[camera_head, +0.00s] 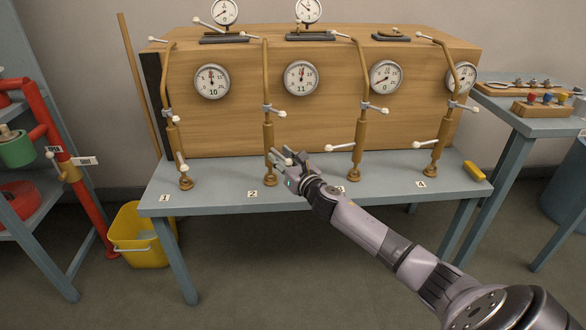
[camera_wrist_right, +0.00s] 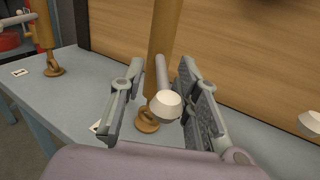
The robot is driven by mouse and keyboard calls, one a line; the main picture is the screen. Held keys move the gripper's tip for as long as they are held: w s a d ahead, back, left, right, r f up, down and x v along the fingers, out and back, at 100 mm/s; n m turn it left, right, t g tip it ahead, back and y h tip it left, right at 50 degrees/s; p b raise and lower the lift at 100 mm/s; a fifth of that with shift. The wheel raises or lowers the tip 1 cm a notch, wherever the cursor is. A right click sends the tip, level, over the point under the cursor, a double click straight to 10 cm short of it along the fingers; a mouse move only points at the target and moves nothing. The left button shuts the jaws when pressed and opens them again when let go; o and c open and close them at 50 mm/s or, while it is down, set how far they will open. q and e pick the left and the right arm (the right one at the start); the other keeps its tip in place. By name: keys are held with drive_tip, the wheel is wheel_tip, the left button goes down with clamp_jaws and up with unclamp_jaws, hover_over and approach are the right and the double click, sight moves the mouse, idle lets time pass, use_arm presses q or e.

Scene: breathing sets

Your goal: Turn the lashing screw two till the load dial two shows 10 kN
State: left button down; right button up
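Lashing screw two (camera_head: 269,145) is a brown upright rod at the front of the wooden crate, behind the number 2 label (camera_head: 252,194). Its lower handle ends in a pale knob, seen large in the right wrist view (camera_wrist_right: 165,105). My right gripper (camera_head: 284,160) is at this handle; the wrist view shows its two fingers (camera_wrist_right: 163,100) apart, with the knob between them and a gap on each side. Load dial two (camera_head: 301,78) is a round white dial on the crate front; I read 11 on its lower face. My left gripper is not in view.
Similar screws stand at labels 1, 3 and 4; screw three (camera_head: 359,140) is right of my gripper. A yellow block (camera_head: 474,171) lies at the grey bench's (camera_head: 216,201) right end. A yellow bucket (camera_head: 139,252) stands on the floor at left. The bench front is mostly clear.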

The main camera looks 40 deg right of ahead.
drive_tip(key=s, duration=1)
drive_tip(key=shift+s+a, duration=0.15)
drive_tip(key=shift+a, duration=0.15)
drive_tip(key=shift+c, duration=0.2)
